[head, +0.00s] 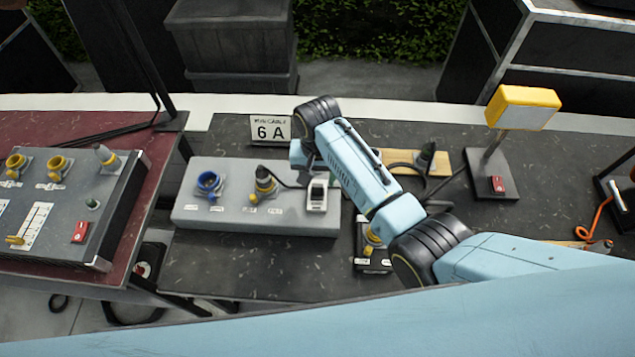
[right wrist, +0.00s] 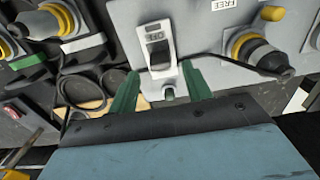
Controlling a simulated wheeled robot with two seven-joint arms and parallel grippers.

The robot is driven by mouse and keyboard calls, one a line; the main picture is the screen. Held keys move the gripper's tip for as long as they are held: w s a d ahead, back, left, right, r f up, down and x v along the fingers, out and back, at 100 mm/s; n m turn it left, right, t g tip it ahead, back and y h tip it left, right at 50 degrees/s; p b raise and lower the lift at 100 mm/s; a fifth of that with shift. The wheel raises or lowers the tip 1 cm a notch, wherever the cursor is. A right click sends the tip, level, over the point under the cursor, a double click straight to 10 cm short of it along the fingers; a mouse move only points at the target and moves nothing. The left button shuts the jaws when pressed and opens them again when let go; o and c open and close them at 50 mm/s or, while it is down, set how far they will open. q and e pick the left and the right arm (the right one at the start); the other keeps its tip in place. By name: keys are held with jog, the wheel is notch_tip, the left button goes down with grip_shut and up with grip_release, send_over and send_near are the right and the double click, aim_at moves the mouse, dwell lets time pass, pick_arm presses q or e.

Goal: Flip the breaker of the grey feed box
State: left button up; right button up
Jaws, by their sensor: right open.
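The grey feed box (head: 255,228) lies on the dark middle table in the head view. Its breaker (head: 317,196), a white-framed switch, sits at the right end of its top. In the right wrist view the breaker (right wrist: 160,48) shows a white and dark rocker with lettering that looks like OFF. My right gripper (head: 306,168) is over that end of the box. In the right wrist view its green fingers (right wrist: 160,82) are apart and empty, one at each side of the breaker's near end; I cannot tell if they touch it. My left gripper is not in view.
A yellow-collared plug (head: 264,182) and blue socket (head: 209,183) stand on the box, with a black cable. A "6 A" sign (head: 270,131) stands behind. Another grey panel (head: 110,215) with a red switch is on the left table. A yellow lamp (head: 523,107) stands at right.

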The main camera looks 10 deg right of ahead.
aim_at(318, 186)
jog(key=shift+f, duration=1.8)
jog(key=c, duration=1)
jog(key=shift+w+f+g+b, duration=0.1)
jog(key=shift+w+g+b, duration=0.3)
jog(key=shift+g+b, duration=0.4)
jog(key=g+b, duration=0.1)
jog(key=b, duration=0.1)
jog(key=g+b, duration=0.1)
jog(key=b, duration=0.1)
jog(key=shift+w+d+f+y, duration=0.15)
jog(key=shift+w+f+y, duration=0.15)
jog(key=shift+w, duration=0.1)
jog(key=shift+g+b, duration=0.3)
jog(key=shift+b, duration=0.25)
jog(key=shift+r, duration=0.15)
